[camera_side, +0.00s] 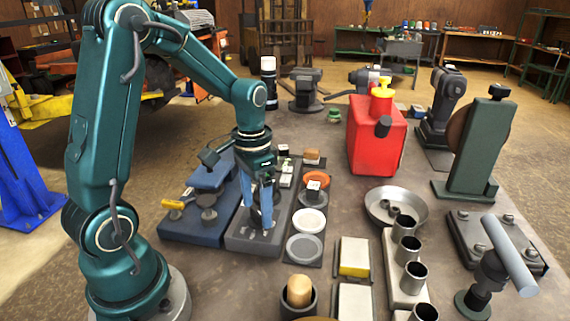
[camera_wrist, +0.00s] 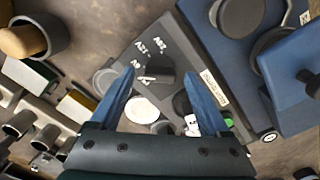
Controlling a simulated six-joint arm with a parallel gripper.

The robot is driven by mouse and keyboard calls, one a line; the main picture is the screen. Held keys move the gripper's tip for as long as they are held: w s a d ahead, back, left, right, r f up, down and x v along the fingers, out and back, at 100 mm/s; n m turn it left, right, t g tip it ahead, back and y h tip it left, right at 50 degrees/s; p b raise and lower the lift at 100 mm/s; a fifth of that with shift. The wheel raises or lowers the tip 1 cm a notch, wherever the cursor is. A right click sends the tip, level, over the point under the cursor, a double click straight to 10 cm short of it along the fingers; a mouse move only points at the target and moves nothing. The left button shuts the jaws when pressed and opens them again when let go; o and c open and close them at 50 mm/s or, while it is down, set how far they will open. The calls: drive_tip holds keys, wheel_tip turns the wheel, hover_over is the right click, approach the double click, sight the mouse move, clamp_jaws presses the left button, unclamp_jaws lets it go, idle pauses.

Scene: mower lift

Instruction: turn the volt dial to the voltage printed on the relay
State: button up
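My gripper (camera_side: 260,226) points down over the grey panel (camera_side: 246,243). In the wrist view its two blue fingers are spread, with the small dark dial (camera_wrist: 160,76) between and beyond the tips (camera_wrist: 160,74). A gap shows on each side of the dial. White voltage marks are printed around the dial, upside down and too small to read surely. A small white block with dark marks (camera_wrist: 192,125), possibly the relay, sits on the panel near the right finger. I cannot read a voltage on it. In the side view the fingers mostly hide the dial.
A blue board with a yellow-handled tool (camera_side: 178,204) lies left of the panel. To the right are round pads (camera_side: 304,248), an orange dish (camera_side: 316,178) and a cup with a wooden peg (camera_side: 299,291). A red can (camera_side: 377,137) stands behind; a metal bowl (camera_side: 397,207) is farther right.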

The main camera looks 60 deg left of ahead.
sight(257, 209)
drive_tip(key=shift+r, duration=0.1)
drive_tip(key=shift+r, duration=2.5)
drive_tip(key=shift+d, duration=0.1)
drive_tip(key=s+d+r+t, duration=0.4)
drive_tip(key=s+d+t, duration=0.1)
drive_tip(key=s+d, duration=0.3)
drive_tip(key=shift+s+d+r+t, duration=0.2)
drive_tip(key=shift+d+r+t, duration=0.15)
drive_tip(key=shift+d, duration=0.35)
